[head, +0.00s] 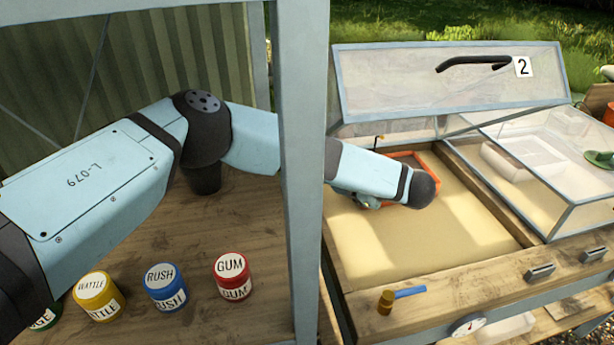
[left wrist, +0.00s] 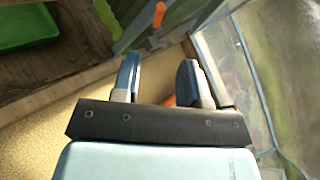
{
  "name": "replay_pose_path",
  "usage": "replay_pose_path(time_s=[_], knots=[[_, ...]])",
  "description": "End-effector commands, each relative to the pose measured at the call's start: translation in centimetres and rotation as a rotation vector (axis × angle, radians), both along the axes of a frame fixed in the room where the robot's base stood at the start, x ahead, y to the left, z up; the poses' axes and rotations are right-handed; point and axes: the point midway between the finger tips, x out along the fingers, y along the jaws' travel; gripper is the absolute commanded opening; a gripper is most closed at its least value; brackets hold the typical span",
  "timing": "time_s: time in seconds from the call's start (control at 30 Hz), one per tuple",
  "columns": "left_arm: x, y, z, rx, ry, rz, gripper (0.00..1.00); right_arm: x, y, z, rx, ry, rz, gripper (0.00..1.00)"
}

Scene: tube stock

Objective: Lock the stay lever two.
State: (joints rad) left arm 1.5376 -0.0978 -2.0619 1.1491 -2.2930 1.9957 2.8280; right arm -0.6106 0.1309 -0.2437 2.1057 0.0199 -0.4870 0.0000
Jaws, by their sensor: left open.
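The framed lid marked 2 (head: 450,85) stands raised over the sand-coloured bed, with a black handle and a number plate (head: 523,67). A small dark piece with an orange tip (head: 380,138) stands by the lid's lower left edge and looks like the stay lever. An orange-tipped lever (left wrist: 158,14) also shows in the left wrist view, beyond the fingertips and apart from them. My left gripper (left wrist: 160,75) is open, with nothing seen between its fingers. In the head view my left wrist hides most of it. My right gripper is not in view.
An orange-edged tray (head: 428,162) lies in the bed behind my wrist. A grey post (head: 300,150) stands beside my left arm. Pots WATTLE (head: 95,295), RUSH (head: 165,288) and GUM (head: 232,276) stand on the bench. A closed clear lid (head: 540,160) is at right.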

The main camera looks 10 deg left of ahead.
Motion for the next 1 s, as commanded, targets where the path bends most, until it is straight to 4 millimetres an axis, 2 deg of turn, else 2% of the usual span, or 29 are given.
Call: replay_pose_path(time_s=[0.27,0.37,0.8,1.0], knots=[[-0.1,0.6,0.1,-0.017,-0.006,0.017,0.40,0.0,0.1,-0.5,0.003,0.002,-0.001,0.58],[0.4,1.8,-0.5,-0.017,-0.004,0.018,0.40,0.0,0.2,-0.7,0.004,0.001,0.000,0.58],[4.4,9.2,-3.9,-0.019,-0.005,0.018,0.40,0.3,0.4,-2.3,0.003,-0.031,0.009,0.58],[5.4,11.0,-4.4,-0.017,-0.006,0.016,0.40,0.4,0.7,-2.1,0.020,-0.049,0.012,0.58]])
